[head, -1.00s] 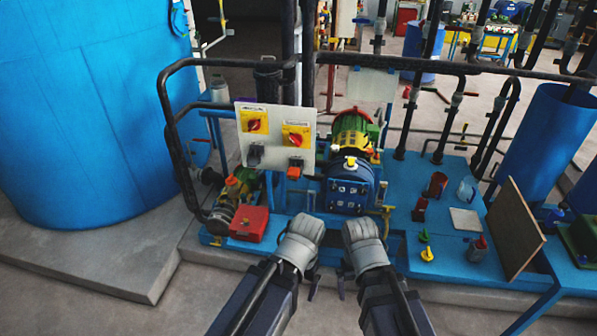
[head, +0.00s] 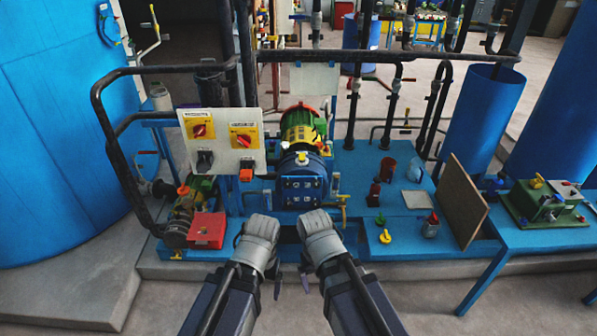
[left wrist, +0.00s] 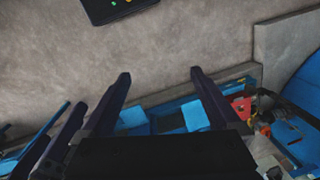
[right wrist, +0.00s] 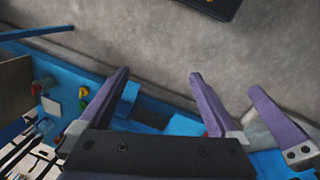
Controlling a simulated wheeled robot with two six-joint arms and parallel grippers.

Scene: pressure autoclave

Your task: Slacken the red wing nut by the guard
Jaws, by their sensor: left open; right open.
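A small red-topped wing nut (head: 432,217) on a grey body stands on the blue bench, just left of a brown upright board (head: 462,202), which looks like the guard. Its wing shape is too small to make out. In the right wrist view, a red part (right wrist: 37,88) shows near the board at the left edge. My left gripper (left wrist: 160,73) is open and empty. My right gripper (right wrist: 160,73) is open and empty. Both hang in front of the bench's front edge, well to the left of the red nut and apart from it.
A yellow wing nut (head: 385,237) and a green one (head: 380,219) sit left of the red one. A switch panel (head: 222,150) and blue pump (head: 303,180) stand left. Floor in front is clear.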

